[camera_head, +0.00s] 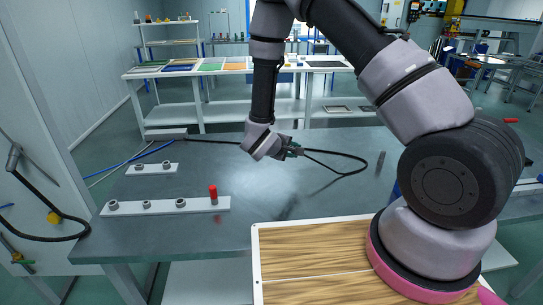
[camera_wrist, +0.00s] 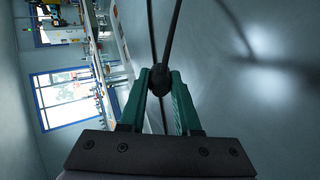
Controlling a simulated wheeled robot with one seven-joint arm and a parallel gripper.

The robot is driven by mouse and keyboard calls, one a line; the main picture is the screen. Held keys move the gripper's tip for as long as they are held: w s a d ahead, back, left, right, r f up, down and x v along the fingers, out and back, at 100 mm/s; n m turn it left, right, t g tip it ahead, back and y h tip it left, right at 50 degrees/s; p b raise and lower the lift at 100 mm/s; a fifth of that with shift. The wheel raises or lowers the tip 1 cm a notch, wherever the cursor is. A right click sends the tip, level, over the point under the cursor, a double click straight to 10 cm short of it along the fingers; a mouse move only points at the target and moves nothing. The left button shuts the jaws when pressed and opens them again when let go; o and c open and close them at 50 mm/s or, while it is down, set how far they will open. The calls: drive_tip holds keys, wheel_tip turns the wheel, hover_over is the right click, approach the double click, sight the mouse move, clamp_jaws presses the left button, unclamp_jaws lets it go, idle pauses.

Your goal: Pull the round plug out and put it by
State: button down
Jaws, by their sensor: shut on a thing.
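My gripper (camera_head: 293,150) is over the grey table (camera_head: 240,230), apart from its top as far as I can tell. Its green fingers are shut on a dark round plug (camera_wrist: 160,78), seen end-on between the fingertips in the wrist view. A black cable (camera_wrist: 172,30) leads away from the plug. In the head view the black cable (camera_head: 366,163) makes a loop to the right of my gripper. The plug itself is too small to make out there. No socket shows near the fingertips.
A white strip (camera_head: 130,208) with grey round fittings and a red peg (camera_head: 213,194) lies front left; a shorter strip (camera_head: 139,169) lies behind it. A wood-patterned board (camera_head: 310,261) is in front. A panel (camera_head: 30,190) stands left. The table's middle is clear.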

drive_tip(key=s+a+n+g+y, duration=0.2)
drive_tip(key=s+a+y, duration=0.2)
drive_tip(key=a, duration=0.6)
drive_tip(key=shift+w+f, duration=0.15)
drive_tip(key=shift+f, duration=3.2)
drive_tip(key=c, duration=0.5)
unclamp_jaws()
drive_tip(key=shift+c, duration=0.2)
drive_tip(key=shift+r, duration=0.1)
